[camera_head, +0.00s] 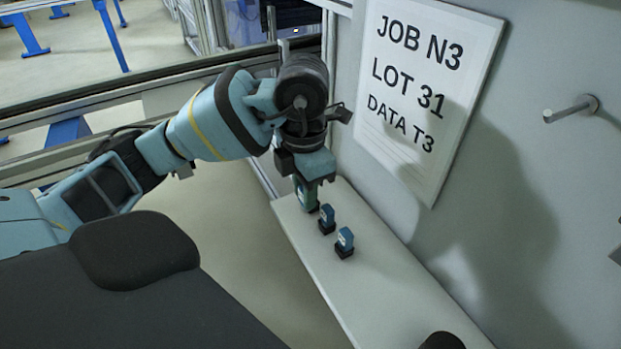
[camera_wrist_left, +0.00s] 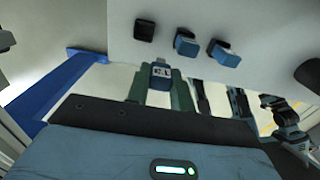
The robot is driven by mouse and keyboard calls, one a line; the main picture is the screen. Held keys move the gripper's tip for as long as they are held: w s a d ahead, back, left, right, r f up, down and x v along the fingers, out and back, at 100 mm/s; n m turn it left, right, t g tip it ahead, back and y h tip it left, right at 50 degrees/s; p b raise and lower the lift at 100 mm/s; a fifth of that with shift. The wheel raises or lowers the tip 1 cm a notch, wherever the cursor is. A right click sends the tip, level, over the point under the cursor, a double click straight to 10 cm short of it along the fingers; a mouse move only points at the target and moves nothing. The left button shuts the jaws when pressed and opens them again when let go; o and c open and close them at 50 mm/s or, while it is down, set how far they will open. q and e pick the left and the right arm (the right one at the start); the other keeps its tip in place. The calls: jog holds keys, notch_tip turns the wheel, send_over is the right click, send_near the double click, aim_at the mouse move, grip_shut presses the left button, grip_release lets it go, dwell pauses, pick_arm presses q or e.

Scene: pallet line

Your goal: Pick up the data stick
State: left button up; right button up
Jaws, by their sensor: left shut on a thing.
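My left gripper (camera_head: 306,196) is over the far end of the pale shelf (camera_head: 375,287). In the left wrist view, its green fingers (camera_wrist_left: 160,85) are shut on a blue data stick with a pale label (camera_wrist_left: 161,71). In that view the held stick is apart from a bare black holder (camera_wrist_left: 144,30). Two other blue data sticks, the middle one (camera_head: 327,212) and the near one (camera_head: 345,237), stand upright in black holders on the shelf. They also show in the left wrist view, (camera_wrist_left: 187,38) and (camera_wrist_left: 225,53). My right gripper is out of view.
A white sign (camera_head: 423,85) on the grey wall reads JOB N3, LOT 31, DATA T3. A metal peg (camera_head: 570,109) sticks out of the wall to its right. The shelf is clear just in front of the near stick. A framed opening lies behind my left arm.

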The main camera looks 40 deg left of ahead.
pick_arm(q)
jog(key=s+d+r, duration=0.1)
jog(key=s+d, duration=0.4)
jog(key=s, duration=0.6)
jog(key=w+d+r+m, duration=0.1)
jog(key=w+m, duration=0.2)
jog(key=m, duration=1.2)
jog(key=w+d+r+m, duration=0.1)
jog(key=w+r+m, duration=0.1)
jog(key=m, duration=1.4)
jog(key=shift+w, duration=0.65)
jog(key=shift+a, duration=0.1)
